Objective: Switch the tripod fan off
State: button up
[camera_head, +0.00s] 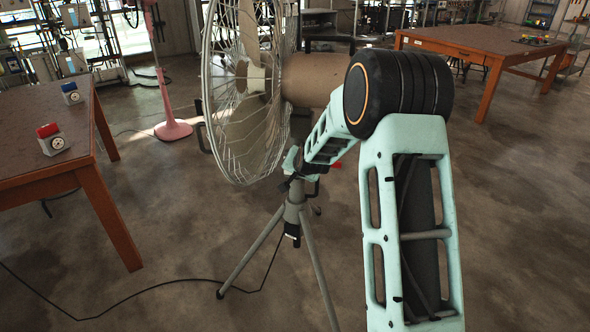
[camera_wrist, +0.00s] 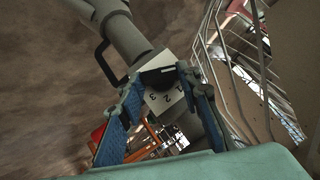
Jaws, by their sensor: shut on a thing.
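The tripod fan (camera_head: 237,85) stands in the middle of the head view, with a wire cage, a brown motor housing and a grey tripod (camera_head: 293,215). In the wrist view its pale control box (camera_wrist: 165,99) carries the digits 1, 2 and 3. A black knob (camera_wrist: 158,76) sits on this box, between my fingertips. My gripper (camera_wrist: 157,84) has blue-padded fingers and is shut on the knob. I cannot tell where the knob points. In the head view my gripper (camera_head: 292,160) is at the top of the tripod, below the motor housing; my arm partly hides the fan.
A table (camera_head: 60,115) at left holds a red-topped device (camera_head: 52,140) and a blue-topped device (camera_head: 71,93). A pink stand (camera_head: 172,129) is behind. Another table (camera_head: 480,42) is at back right. A black cable (camera_head: 180,281) crosses the floor. The floor at right is clear.

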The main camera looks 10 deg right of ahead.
jog(key=shift+s+a+f, duration=0.15)
jog(key=shift+s+f, duration=0.1)
jog(key=shift+f, duration=0.15)
dwell(0.3)
jog(key=o, duration=1.2)
jog(key=shift+c, duration=0.2)
jog(key=shift+a, duration=0.1)
jog(key=shift+w+a+r, duration=0.1)
jog(key=v, duration=0.8)
jog(key=shift+w+d+r+h, duration=0.15)
jog(key=shift+d+r+h, duration=0.15)
